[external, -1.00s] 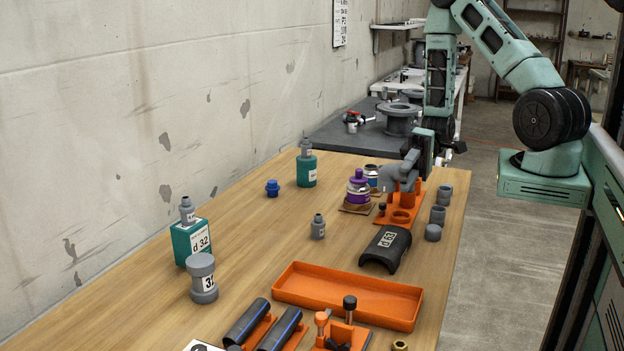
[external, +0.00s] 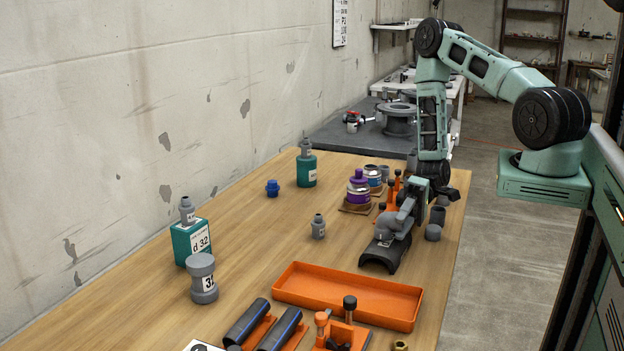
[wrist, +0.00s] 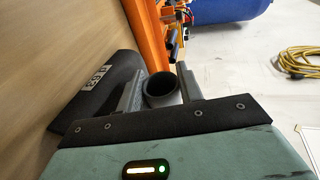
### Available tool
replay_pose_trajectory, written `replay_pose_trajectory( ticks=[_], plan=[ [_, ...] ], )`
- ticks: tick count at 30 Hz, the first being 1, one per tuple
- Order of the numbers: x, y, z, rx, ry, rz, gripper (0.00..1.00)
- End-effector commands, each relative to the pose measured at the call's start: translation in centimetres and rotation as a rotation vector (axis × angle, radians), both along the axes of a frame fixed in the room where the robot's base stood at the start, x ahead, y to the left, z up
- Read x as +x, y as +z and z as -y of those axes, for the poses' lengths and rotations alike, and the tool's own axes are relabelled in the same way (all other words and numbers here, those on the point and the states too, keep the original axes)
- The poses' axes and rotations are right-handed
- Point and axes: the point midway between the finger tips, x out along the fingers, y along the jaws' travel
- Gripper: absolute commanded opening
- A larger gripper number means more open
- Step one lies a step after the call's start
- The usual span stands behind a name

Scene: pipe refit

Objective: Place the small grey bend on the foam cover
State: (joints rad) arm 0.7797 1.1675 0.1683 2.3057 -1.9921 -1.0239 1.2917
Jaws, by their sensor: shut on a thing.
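The small grey bend (external: 386,226) is held in my gripper (external: 400,218) over the foam cover. In the wrist view its round open end (wrist: 162,90) shows between the two fingers of my gripper (wrist: 160,78). The foam cover (external: 376,262) is a black half-shell with a white label, lying arched side up on the table. It also shows in the wrist view (wrist: 96,90), to the left of the fingers. The bend hides part of the cover in the external view. I cannot tell whether the bend touches the cover.
An orange rack (external: 391,196) stands just behind, partly hidden by my arm. Grey fittings (external: 433,232) stand to the right. An orange tray (external: 346,296) lies in front. A small grey fitting (external: 318,228) stands to the left, with clear table around it.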

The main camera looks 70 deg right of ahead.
Motion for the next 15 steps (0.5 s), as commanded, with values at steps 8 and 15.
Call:
replay_pose_trajectory(
  ticks=[8,15],
  plan=[
    [0.02,-0.37,0.01,0.000,0.001,0.002,0.14],
    [0.01,-0.64,-0.02,0.000,0.001,0.002,0.56]
  ],
)
